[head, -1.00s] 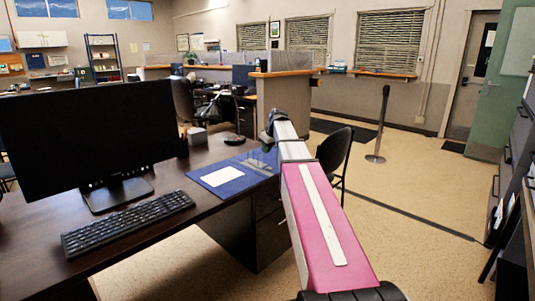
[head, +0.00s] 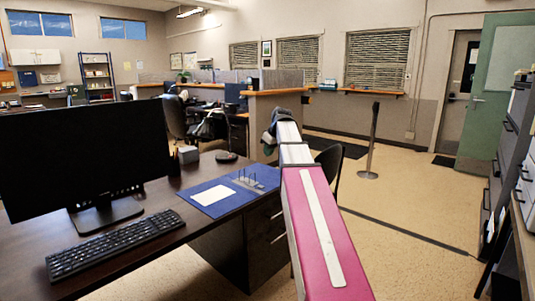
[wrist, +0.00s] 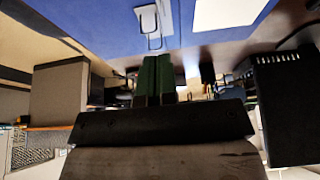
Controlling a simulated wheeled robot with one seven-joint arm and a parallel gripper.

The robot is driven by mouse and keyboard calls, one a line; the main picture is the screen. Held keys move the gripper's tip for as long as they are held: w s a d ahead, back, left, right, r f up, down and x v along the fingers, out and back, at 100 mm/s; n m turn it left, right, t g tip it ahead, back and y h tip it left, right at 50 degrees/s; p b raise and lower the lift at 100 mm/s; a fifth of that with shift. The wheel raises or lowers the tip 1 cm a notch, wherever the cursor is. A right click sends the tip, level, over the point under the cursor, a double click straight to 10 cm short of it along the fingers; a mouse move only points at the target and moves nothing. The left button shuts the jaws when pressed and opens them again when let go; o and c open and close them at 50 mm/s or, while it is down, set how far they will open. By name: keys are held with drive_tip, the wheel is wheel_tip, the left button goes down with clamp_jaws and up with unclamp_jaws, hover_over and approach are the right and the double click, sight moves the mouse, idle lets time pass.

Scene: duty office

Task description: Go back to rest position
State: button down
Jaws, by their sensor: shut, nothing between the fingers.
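My gripper (head: 270,140) is at the far end of my pink and white arm, which reaches forward over the right side of the desk. In the head view the gripper's fingers are mostly hidden by the wrist. In the wrist view its two green fingers (wrist: 153,80) lie side by side, shut and empty. The mat also shows at the top of the wrist view (wrist: 90,22), apart from the fingers.
A black monitor (head: 85,150) and keyboard (head: 115,247) stand on the desk's left, with a pen holder (head: 187,155) behind. A dark chair (head: 328,165) is just right of my arm. A post (head: 371,145) and dark cabinets (head: 505,160) stand right, with open floor between.

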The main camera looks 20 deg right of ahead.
drive_tip(key=s+a+f+m+g, duration=0.1)
drive_tip(key=s+a+f, duration=0.15)
drive_tip(key=f, duration=0.45)
drive_tip(key=s+a+f+m+h, duration=0.1)
drive_tip(key=s+f, duration=0.3)
drive_tip(key=f, duration=0.3)
drive_tip(key=s+a+f+m+g, duration=0.1)
drive_tip(key=s+a+f, duration=0.15)
drive_tip(key=f, duration=0.45)
drive_tip(key=s+a+f+m+g+h, duration=0.1)
drive_tip(key=s+a+f, duration=0.1)
drive_tip(key=s+f, duration=0.7)
drive_tip(key=s+a+f+m+g, duration=0.1)
drive_tip(key=s+a+f+m, duration=0.1)
drive_tip(key=s+f, duration=0.7)
drive_tip(key=shift+m+h, duration=0.3)
drive_tip(key=shift+h, duration=0.1)
drive_tip(key=shift+a+f, duration=0.1)
